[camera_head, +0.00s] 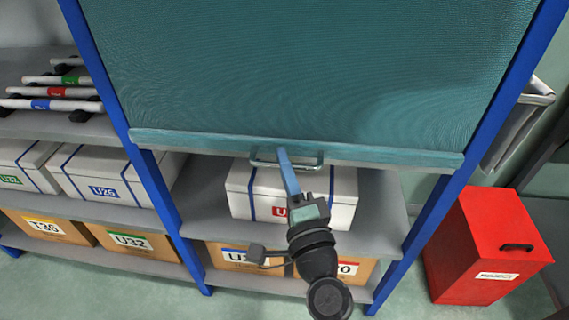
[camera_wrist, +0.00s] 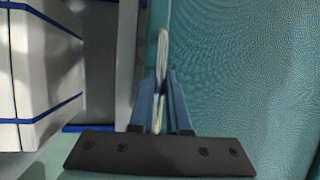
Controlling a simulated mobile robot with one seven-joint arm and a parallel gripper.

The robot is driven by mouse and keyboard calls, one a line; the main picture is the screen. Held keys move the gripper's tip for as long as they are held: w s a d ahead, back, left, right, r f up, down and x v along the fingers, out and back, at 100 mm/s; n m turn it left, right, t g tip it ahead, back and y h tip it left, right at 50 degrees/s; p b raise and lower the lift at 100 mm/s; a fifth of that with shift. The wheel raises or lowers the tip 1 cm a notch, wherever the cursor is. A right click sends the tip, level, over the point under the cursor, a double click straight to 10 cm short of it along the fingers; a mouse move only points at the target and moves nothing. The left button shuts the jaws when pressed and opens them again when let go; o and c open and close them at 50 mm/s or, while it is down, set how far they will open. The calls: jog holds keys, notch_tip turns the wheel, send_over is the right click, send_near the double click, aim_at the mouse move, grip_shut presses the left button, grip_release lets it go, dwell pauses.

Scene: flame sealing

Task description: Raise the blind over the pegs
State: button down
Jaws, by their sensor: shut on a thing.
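The teal blind (camera_head: 320,75) hangs between two blue posts and covers the upper part of the middle bay. Its bottom bar (camera_head: 400,156) is roughly level with the top of a white box. A metal handle (camera_head: 262,160) is fixed to the bar. My gripper (camera_head: 284,158) is at the handle, its fingers shut on it. In the wrist view the fingers (camera_wrist: 160,95) close around the pale handle bar (camera_wrist: 162,55), with the blind (camera_wrist: 240,70) at the right. No pegs show; whatever is behind the blind is hidden.
Below the blind, a white box (camera_head: 335,190) with blue straps stands on a grey shelf, with cardboard boxes (camera_head: 225,257) lower down. Blue posts (camera_head: 433,210) flank the bay. A red cabinet (camera_head: 490,240) stands at the right. Shelves with boxes fill the left.

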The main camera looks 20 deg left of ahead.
notch_tip(320, 180, up, 54)
jog(key=p, duration=4.3)
jog(key=shift+f, duration=0.1)
jog(key=c, duration=0.9)
grip_release()
jog(key=shift+f, duration=0.1)
jog(key=b+v, duration=0.6)
jog(key=v, duration=0.7)
